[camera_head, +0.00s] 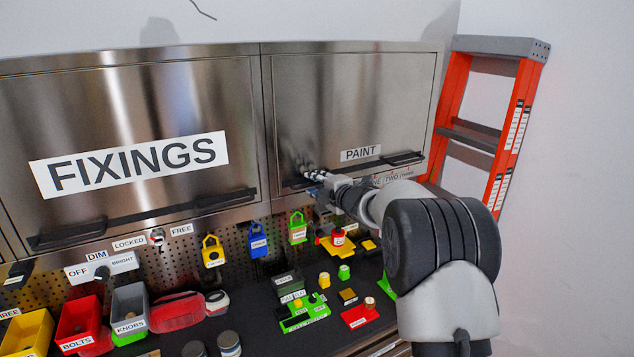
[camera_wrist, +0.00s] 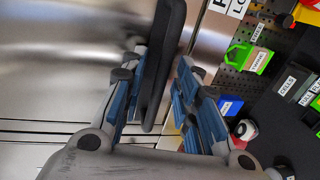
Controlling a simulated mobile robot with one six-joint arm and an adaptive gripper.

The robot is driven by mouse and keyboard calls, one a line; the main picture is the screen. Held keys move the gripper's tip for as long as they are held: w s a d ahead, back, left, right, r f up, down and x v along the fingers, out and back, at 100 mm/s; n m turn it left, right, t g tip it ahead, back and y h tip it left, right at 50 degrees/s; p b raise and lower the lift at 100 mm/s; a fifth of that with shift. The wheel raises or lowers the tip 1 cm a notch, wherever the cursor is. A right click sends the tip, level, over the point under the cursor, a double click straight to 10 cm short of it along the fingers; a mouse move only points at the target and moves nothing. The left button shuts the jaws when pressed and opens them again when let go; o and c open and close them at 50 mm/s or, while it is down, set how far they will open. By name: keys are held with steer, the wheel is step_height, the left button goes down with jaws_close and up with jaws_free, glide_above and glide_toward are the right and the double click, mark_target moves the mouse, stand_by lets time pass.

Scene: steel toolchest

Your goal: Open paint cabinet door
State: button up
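The paint cabinet door (camera_head: 345,105) is a brushed steel panel at the upper right of the chest, labelled PAINT (camera_head: 361,153). It looks shut. A dark handle (camera_head: 404,159) runs along its lower edge. My gripper (camera_head: 308,178) is at the left part of this handle, its arm coming in from the lower right and hiding some of the bar. In the wrist view, the dark handle (camera_wrist: 165,62) lies between the two blue-padded fingers of my gripper (camera_wrist: 160,90). The fingers are apart on either side of it; a firm grip is not visible.
The FIXINGS door (camera_head: 200,110) adjoins on the left, also shut. Several coloured padlocks (camera_head: 258,241) hang on the pegboard below. Bins (camera_head: 130,312) and small blocks (camera_head: 303,313) crowd the worktop. An orange ladder (camera_head: 509,130) stands close at the right.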

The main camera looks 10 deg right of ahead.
jaws_close()
stand_by(0.4)
stand_by(0.4)
